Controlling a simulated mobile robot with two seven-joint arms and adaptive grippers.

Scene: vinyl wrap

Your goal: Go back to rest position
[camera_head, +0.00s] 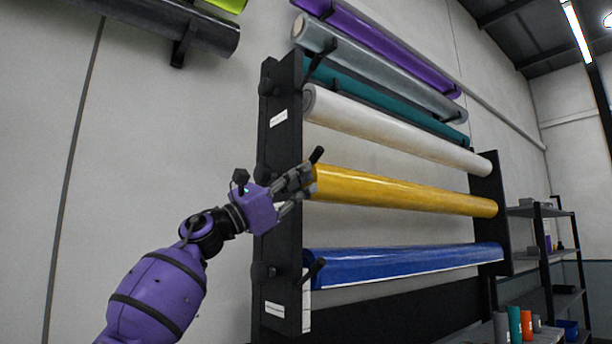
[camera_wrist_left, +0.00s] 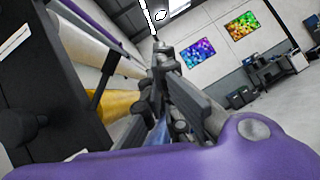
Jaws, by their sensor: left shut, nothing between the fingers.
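My left gripper (camera_head: 306,180) is at the left end of the yellow vinyl roll (camera_head: 400,190) in the head view. Its fingers are shut with nothing between them. In the left wrist view the gripper (camera_wrist_left: 160,60) shows large in the middle, with the yellow roll (camera_wrist_left: 108,104) to its left. I cannot tell whether the fingers touch the roll or the black peg beside it. My right gripper is not in view.
The black rack post (camera_head: 280,200) stands right behind my left gripper. White (camera_head: 390,130) and blue (camera_head: 400,265) rolls hang above and below the yellow one. A shelf (camera_head: 548,212) stands at the right. Open room with desks (camera_wrist_left: 270,72) shows in the wrist view.

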